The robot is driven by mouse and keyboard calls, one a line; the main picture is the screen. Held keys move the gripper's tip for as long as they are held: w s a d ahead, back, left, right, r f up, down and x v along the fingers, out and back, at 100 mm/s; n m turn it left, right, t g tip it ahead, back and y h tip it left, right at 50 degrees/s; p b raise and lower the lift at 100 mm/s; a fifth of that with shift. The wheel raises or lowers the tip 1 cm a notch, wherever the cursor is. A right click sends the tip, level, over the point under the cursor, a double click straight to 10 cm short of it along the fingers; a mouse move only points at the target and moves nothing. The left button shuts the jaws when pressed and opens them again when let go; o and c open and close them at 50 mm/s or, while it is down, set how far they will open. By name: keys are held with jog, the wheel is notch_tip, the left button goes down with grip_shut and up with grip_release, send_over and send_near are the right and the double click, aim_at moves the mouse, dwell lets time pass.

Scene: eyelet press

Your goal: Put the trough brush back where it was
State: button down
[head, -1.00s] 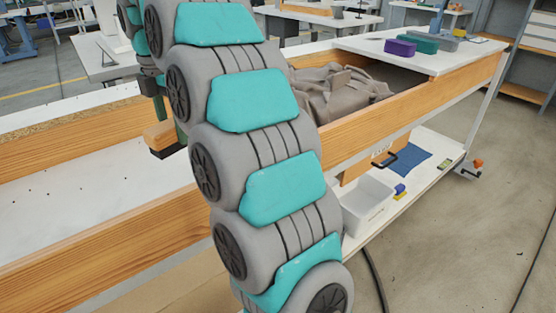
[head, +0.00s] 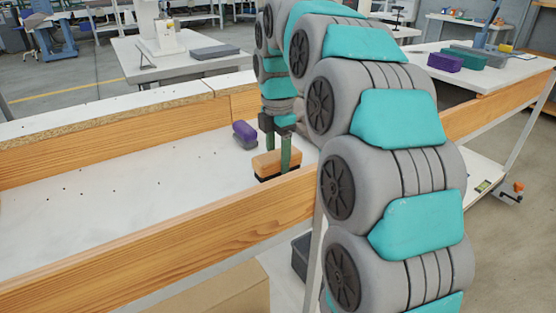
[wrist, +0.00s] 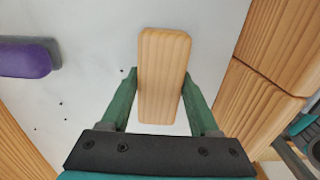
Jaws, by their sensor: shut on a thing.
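The trough brush is a wooden block (head: 270,163) with dark bristles below. My gripper (head: 277,162) has its green fingers on either side of the block and is shut on it. The brush is upright, inside the long trough (head: 110,185) near its front wooden wall. Whether the bristles touch the white floor, I cannot tell. In the wrist view the block (wrist: 163,75) stands lengthwise between the fingers, and the bristles are hidden under it.
A purple block with a grey underside (head: 244,133) lies on the trough floor behind the brush; it also shows in the wrist view (wrist: 26,58). Wooden walls bound the trough. A purple box (head: 445,62) sits on the right table.

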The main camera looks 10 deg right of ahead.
jog(key=shift+f, duration=0.45)
jog(key=shift+f, duration=0.1)
jog(key=shift+c, duration=0.6)
grip_release()
